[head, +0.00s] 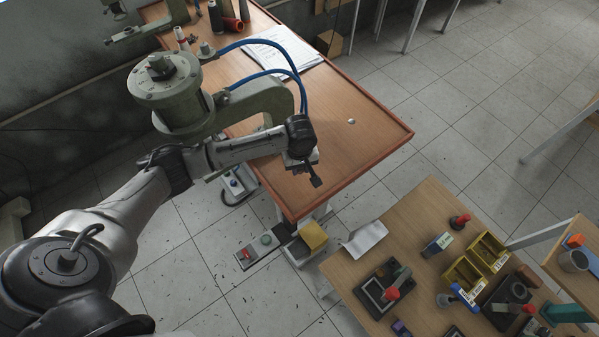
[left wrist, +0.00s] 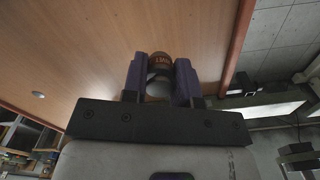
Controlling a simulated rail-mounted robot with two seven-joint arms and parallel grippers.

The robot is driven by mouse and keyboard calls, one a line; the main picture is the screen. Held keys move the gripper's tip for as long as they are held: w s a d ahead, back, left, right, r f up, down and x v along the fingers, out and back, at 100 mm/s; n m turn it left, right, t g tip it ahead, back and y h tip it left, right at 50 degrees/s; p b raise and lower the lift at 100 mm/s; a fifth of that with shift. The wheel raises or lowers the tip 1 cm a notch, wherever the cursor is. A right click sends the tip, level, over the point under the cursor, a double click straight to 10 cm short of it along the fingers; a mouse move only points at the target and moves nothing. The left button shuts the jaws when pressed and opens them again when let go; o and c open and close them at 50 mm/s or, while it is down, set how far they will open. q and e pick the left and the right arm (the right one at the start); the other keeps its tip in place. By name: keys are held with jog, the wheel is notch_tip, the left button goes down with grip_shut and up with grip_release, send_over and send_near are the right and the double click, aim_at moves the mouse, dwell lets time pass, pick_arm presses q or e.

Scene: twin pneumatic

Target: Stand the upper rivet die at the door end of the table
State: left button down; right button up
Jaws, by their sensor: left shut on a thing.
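My left gripper (head: 313,180) is over the near part of the wooden press table (head: 362,160). In the left wrist view its two dark fingers (left wrist: 160,78) are shut on a small cylinder, the rivet die (left wrist: 161,60), with a brown, orange-marked end and a pale grey body. The die is mostly hidden by the gripper in the head view. Whether it touches the tabletop is unclear. A small round metal piece (head: 351,121) is on the tabletop, apart from the gripper. My right gripper is not in view.
A green press (head: 180,95) with blue hoses stands left of my gripper. A lower workbench (head: 405,225) with yellow bins (head: 464,274) and tools is at the lower right. The tabletop right of my gripper is mostly clear.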

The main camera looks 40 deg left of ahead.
aim_at(299, 173)
pick_arm(q)
jog(key=shift+a+f, duration=0.1)
jog(key=shift+f, duration=1.9)
jog(key=shift+f, duration=0.1)
jog(key=c, duration=0.9)
grip_release()
